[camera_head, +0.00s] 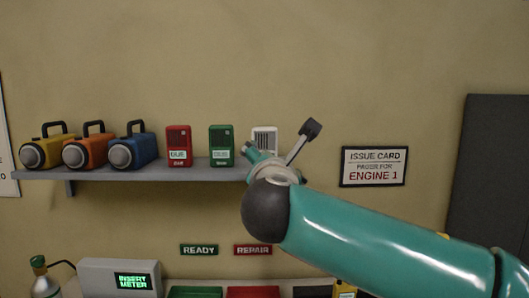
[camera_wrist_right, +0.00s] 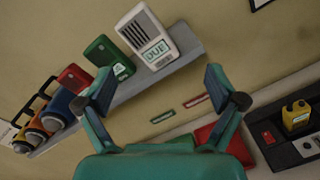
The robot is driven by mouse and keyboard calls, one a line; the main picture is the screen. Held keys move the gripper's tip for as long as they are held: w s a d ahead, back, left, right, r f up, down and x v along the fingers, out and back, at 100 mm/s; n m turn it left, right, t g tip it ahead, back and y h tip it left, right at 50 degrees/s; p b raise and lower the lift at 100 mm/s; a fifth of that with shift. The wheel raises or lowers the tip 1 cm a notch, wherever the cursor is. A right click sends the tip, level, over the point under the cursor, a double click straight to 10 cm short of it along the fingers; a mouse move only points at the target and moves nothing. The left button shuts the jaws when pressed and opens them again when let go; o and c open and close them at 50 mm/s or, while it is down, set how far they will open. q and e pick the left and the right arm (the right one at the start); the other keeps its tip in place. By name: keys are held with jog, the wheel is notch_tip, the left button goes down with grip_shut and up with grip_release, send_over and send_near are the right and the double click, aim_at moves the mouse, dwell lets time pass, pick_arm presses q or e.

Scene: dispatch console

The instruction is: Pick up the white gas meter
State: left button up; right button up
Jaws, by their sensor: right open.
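The white gas meter (camera_head: 264,138) stands at the right end of the wall shelf in the head view, its lower part hidden behind my right gripper (camera_head: 280,142). In the right wrist view the white meter (camera_wrist_right: 148,33) shows a dark grille and a label reading DUE. It appears tilted there with the camera's roll. My right gripper (camera_wrist_right: 159,84) is open and empty, its two fingers spread below the meter in that view and apart from it. My left gripper is in neither view.
The shelf (camera_head: 110,174) also holds a green meter (camera_head: 221,146), a red meter (camera_head: 178,146) and blue, orange and yellow lamps. Below are READY and REPAIR signs and an INSERT METER console (camera_head: 120,278). A yellow device (camera_wrist_right: 296,115) sits on a dark panel at right.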

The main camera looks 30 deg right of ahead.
aim_at(265, 146)
jog(key=w+n, duration=0.2)
jog(key=w+d+n+p, duration=0.1)
jog(key=w+n, duration=0.2)
jog(key=w+d+r+n+p, duration=0.1)
jog(key=w+n, duration=0.1)
jog(key=w, duration=0.1)
jog(key=shift+d+n+t+y, duration=0.25)
jog(key=shift+n+t+y, duration=0.05)
jog(key=shift+t+y, duration=0.1)
jog(key=p+x, duration=0.1)
jog(key=x, duration=0.1)
jog(key=p+x, duration=0.1)
jog(key=x, duration=0.1)
jog(key=shift+d+f, duration=0.1)
jog(key=shift+d, duration=0.4)
jog(key=shift+w+d+f, duration=0.1)
jog(key=shift+w+d, duration=0.05)
jog(key=shift+w, duration=0.2)
jog(key=c, duration=1.4)
